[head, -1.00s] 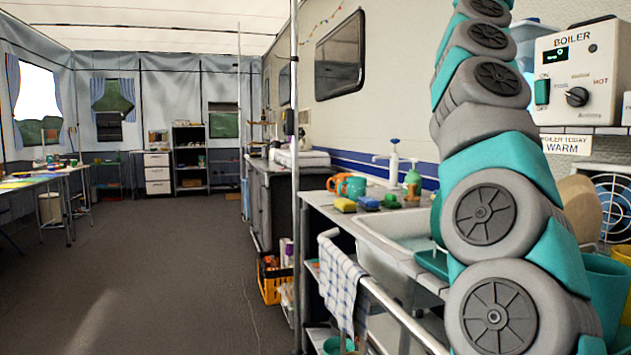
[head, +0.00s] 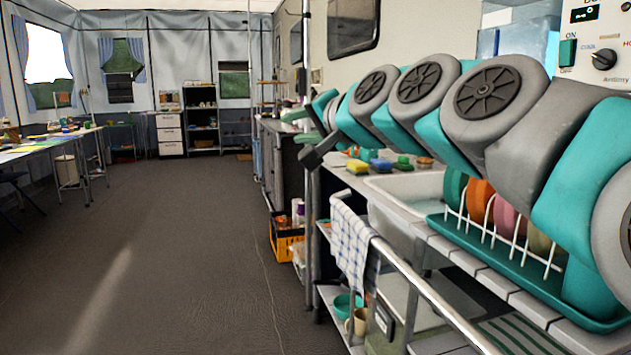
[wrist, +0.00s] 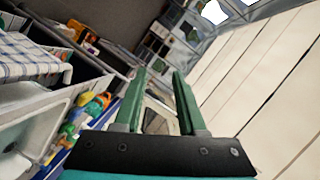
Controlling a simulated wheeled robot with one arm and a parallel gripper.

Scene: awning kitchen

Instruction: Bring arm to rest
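My gripper (wrist: 158,82) shows in the wrist view with its two green fingers apart and nothing between them. In the head view my arm stretches from the right edge towards the middle, over the sink counter.
Below the arm are a sink (head: 400,192), a green dish rack (head: 500,252) with several plates, and sponges (head: 380,165). A checked towel (head: 352,240) hangs on the front rail. A yellow crate (head: 286,245) stands farther back. The floor (head: 180,250) at left is clear.

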